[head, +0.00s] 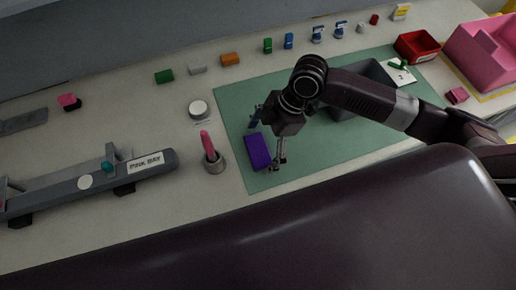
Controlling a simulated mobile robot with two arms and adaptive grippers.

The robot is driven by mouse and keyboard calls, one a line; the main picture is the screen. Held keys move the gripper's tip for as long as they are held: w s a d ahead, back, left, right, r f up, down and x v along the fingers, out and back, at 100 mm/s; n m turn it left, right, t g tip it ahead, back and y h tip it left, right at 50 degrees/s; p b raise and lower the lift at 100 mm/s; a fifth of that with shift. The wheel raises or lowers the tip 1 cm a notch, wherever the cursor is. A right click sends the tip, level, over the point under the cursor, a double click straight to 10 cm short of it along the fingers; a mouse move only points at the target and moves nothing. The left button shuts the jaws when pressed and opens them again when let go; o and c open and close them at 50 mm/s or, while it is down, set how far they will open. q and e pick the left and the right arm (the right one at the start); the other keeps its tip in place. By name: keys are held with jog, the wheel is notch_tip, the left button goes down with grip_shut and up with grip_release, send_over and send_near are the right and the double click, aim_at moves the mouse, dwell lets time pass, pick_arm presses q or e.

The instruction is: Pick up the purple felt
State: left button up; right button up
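The purple felt (258,151) is a flat, dark purple block lying near the left edge of the green mat (310,165). My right gripper (268,143) is above the mat with its fingers spread wide. One finger is near the far end of the felt and the other is beside its right side. I cannot tell whether either finger touches the felt. My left gripper is not in the head view.
A pink-handled tool stands in a round holder (214,166) left of the felt. A grey rail module (150,165) lies farther left. A dark grey bin (372,73), a red tray (416,46) and a pink block structure (485,50) are at the right. Several small coloured blocks line the back.

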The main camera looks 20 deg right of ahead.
jog(key=c, duration=0.7)
jog(key=shift+c, duration=0.3)
jog(key=shift+r, duration=0.15)
